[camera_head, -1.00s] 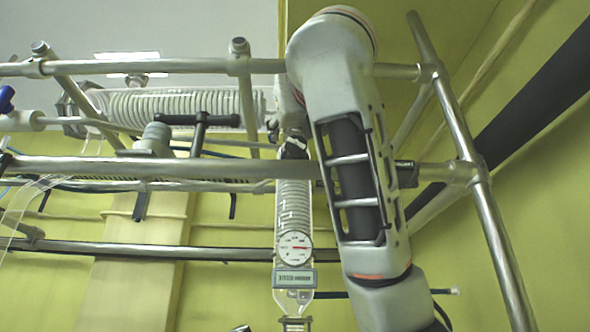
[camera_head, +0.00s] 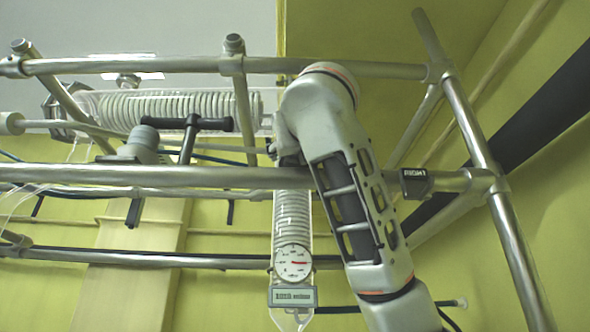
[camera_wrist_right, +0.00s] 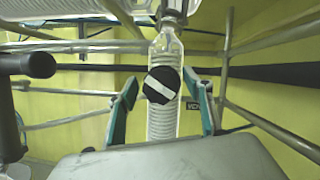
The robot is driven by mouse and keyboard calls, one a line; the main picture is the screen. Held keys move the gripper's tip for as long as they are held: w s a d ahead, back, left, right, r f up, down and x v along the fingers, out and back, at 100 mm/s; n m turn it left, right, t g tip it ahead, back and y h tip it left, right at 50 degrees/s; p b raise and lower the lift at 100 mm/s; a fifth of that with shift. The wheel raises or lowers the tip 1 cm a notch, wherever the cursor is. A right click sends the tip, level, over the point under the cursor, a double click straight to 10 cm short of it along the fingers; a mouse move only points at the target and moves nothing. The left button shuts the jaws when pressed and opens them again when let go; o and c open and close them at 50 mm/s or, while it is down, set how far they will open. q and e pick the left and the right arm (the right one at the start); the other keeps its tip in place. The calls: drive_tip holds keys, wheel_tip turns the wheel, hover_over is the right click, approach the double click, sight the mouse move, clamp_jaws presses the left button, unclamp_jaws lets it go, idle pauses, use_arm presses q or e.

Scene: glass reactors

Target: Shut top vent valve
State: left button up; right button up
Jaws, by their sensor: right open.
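A black T-shaped valve handle (camera_head: 187,124) stands in front of the horizontal glass coil in the head view. I cannot tell for sure whether it is the top vent valve. In the right wrist view a black T-shaped handle (camera_wrist_right: 28,65) is close at the left edge. A round black disc with a white bar (camera_wrist_right: 161,85) appears in front of the vertical glass coil (camera_wrist_right: 162,122). My right gripper (camera_wrist_right: 160,78) is open, its teal fingers apart on either side of the disc in the picture; contact does not show. In the head view my arm hides most of it. My left gripper is out of view.
Metal rails (camera_head: 110,175) cross in front of the glassware, joined to a slanted post (camera_head: 468,130) at right. A thick black pipe (camera_head: 540,100) runs along the yellow wall.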

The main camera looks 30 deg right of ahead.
drive_tip(key=shift+w, duration=0.15)
drive_tip(key=c, duration=1.1)
drive_tip(key=shift+m, duration=0.4)
drive_tip(key=shift+m+h, duration=0.3)
drive_tip(key=shift+h, duration=0.1)
drive_tip(key=m+g+h+b, duration=0.1)
drive_tip(key=m, duration=0.2)
drive_tip(key=shift+m+g+h, duration=0.4)
drive_tip(key=shift+m+h, duration=0.2)
drive_tip(key=shift+m, duration=0.5)
drive_tip(key=shift+d+m+g+h, duration=0.1)
drive_tip(key=shift+m+g+h, duration=0.6)
drive_tip(key=shift+m, duration=1)
drive_tip(key=shift+m, duration=0.3)
